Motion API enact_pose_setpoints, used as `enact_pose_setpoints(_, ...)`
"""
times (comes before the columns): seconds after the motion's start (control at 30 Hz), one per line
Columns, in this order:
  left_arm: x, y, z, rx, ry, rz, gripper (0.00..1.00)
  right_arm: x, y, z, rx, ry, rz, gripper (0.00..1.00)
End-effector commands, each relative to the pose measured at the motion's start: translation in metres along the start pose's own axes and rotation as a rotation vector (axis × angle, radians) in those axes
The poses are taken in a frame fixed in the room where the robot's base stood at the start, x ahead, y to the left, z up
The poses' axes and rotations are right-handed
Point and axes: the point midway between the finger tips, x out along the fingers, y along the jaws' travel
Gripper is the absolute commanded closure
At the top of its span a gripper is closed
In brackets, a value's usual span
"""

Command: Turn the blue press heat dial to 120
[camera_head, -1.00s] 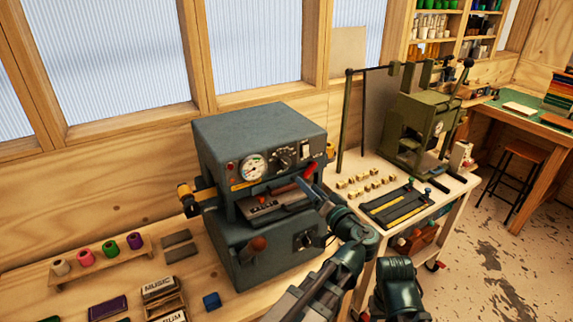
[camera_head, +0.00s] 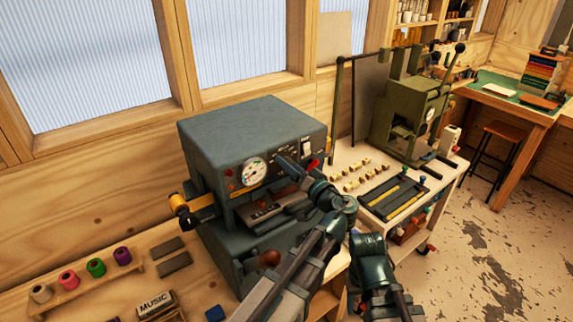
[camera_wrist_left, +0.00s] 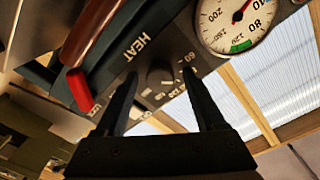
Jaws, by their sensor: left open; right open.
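The blue press (camera_head: 250,135) is a blue-grey box on the bench, with its control panel facing me. In the left wrist view the small dark heat dial (camera_wrist_left: 160,78) sits beside the word HEAT, with a printed number scale around it. My left gripper (camera_wrist_left: 160,72) is open, with one finger on each side of the dial. Whether the fingers touch it I cannot tell. In the head view my left gripper (camera_head: 287,164) covers the dial. The dial's pointer setting is not readable. My right gripper does not show; only part of that arm is seen at the bottom.
A round white gauge (camera_head: 252,170) with a red needle is left of the dial. A red-tipped lever (camera_head: 313,165) is at the panel's right. A cart (camera_head: 350,160) with brass type stands to the right. Thread spools (camera_head: 96,267) are at lower left.

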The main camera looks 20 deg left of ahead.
Motion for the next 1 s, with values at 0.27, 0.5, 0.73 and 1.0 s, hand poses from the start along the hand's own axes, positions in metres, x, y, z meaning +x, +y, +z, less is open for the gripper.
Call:
enact_pose_setpoints(0.27, 0.0000, -0.0001, 0.0001, 0.000, 0.000, 0.000, 0.68, 0.0000, 0.0001, -0.0001, 0.000, 0.000, 0.000, 0.50)
enact_pose_setpoints(0.5, -0.0001, -0.0001, 0.0001, 0.000, 0.000, 0.000, 1.00, 0.0000, 0.0000, -0.0001, 0.000, 0.000, 0.000, 0.50)
enact_pose_setpoints(0.73, -0.0001, 0.0000, 0.0000, 0.019, -0.001, 0.001, 1.00, -0.0003, 0.0000, 0.0000, 0.000, 0.000, 0.000, 0.50)
enact_pose_setpoints(1.0, 0.0000, 0.0000, -0.0004, 0.161, -0.005, 0.005, 1.00, -0.0019, 0.0002, 0.0001, 0.000, 0.000, 0.000, 0.50)
